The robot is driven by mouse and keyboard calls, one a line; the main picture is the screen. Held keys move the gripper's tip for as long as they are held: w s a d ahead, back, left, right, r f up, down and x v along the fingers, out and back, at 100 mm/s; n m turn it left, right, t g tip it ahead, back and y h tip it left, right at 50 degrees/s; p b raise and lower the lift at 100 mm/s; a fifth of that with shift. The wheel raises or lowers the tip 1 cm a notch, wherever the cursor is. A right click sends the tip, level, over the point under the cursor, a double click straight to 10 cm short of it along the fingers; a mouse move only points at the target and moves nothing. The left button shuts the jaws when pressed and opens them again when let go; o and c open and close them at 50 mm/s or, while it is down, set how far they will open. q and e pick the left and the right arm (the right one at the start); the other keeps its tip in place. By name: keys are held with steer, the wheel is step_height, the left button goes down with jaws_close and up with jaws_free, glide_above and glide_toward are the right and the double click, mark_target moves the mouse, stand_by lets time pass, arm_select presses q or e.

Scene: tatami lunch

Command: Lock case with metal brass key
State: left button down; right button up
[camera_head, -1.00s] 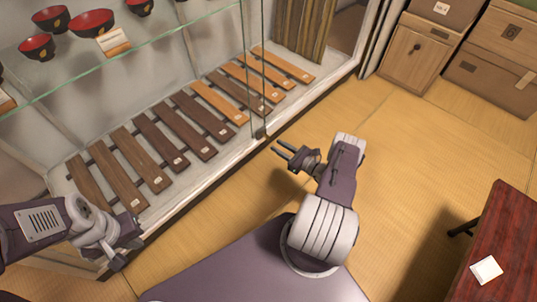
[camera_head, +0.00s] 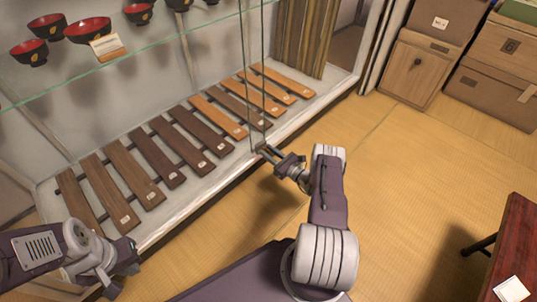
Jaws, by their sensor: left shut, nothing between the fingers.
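The glass display case (camera_head: 200,207) fills the left and top of the head view. Two upright glass panel edges meet its front sill, where a small dark lock fitting (camera_head: 259,145) sits. My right gripper (camera_head: 265,152) is at that fitting, its two thin fingers apart and partly overlapping it. Whether the fingers touch the fitting I cannot tell. No brass key can be made out; it may be too small or hidden by the fingers. My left gripper (camera_head: 122,284) is shut and empty at the lower left, in front of the case and away from the lock.
Inside the case, wooden slats (camera_head: 137,172) lie in a row, with red and black bowls (camera_head: 88,29) on the glass shelf above. A wooden cabinet (camera_head: 416,68) and boxes (camera_head: 493,95) stand at upper right. A red table (camera_head: 518,250) is at right. Tatami between is clear.

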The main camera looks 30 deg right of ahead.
jaws_close()
steer(key=m, duration=0.4)
steer(key=m+b, duration=0.1)
steer(key=m, duration=0.2)
steer(key=shift+f+m, duration=0.1)
steer(key=shift+m, duration=0.2)
steer(key=m, duration=0.5)
steer(key=shift+d+f+b, duration=0.1)
steer(key=shift+b, duration=0.2)
steer(key=m, duration=0.5)
steer(key=shift+b, duration=0.3)
steer(key=shift+m, duration=0.3)
